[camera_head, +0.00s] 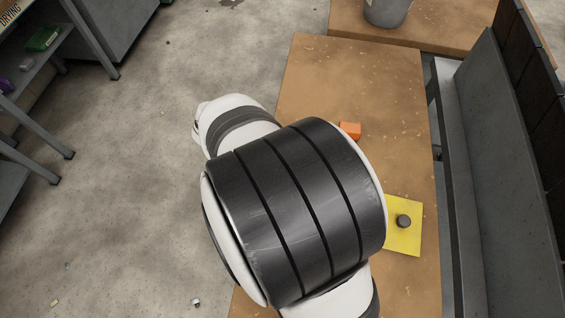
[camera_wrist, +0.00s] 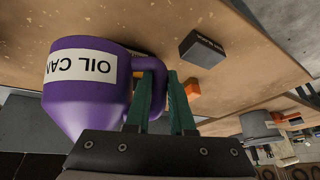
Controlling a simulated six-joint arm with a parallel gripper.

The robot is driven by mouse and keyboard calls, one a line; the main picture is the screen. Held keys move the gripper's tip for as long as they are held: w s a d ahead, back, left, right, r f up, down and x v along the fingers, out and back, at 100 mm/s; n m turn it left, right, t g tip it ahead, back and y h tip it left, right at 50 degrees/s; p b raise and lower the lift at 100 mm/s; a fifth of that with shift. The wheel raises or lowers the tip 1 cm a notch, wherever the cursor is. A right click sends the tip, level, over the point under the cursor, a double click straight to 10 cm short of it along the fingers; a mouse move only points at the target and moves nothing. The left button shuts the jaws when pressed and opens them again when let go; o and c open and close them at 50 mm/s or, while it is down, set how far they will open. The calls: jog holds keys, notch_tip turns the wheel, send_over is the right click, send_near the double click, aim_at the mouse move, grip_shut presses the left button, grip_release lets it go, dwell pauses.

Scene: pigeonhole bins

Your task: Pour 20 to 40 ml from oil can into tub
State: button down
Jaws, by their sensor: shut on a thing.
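The purple oil can (camera_wrist: 85,95) is in the wrist view, with a white label reading OIL CAN and a tapered end. My gripper (camera_wrist: 161,78) has green fingers closed on the can's looped handle. The can's tilt relative to the table is hard to judge; no liquid shows. In the head view my own arm hides the gripper and can. No vessel is clearly marked as the tub; a grey round container (camera_head: 386,10) stands at the top, and a similar one shows in the wrist view (camera_wrist: 258,126).
A dark labelled block (camera_wrist: 203,48) sits on the table. A grey wall (camera_head: 495,150) bounds the right.

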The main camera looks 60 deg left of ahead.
notch_tip(320, 180, up, 2)
jog(key=shift+w+r+t, duration=0.1)
jog(key=shift+w+t, duration=0.05)
jog(key=shift+t, duration=0.15)
jog(key=shift+w+d+f+t+h, duration=0.15)
jog(key=shift+w+f+t+h, duration=0.1)
jog(key=shift+t, duration=0.3)
jog(key=shift+w+d+f+t+h, duration=0.15)
jog(key=shift+w+t+h, duration=0.1)
jog(key=shift+t, duration=0.3)
jog(key=shift+w, duration=0.2)
jog(key=s+f+v, duration=0.1)
jog(key=v, duration=0.6)
jog(key=shift+a, duration=0.3)
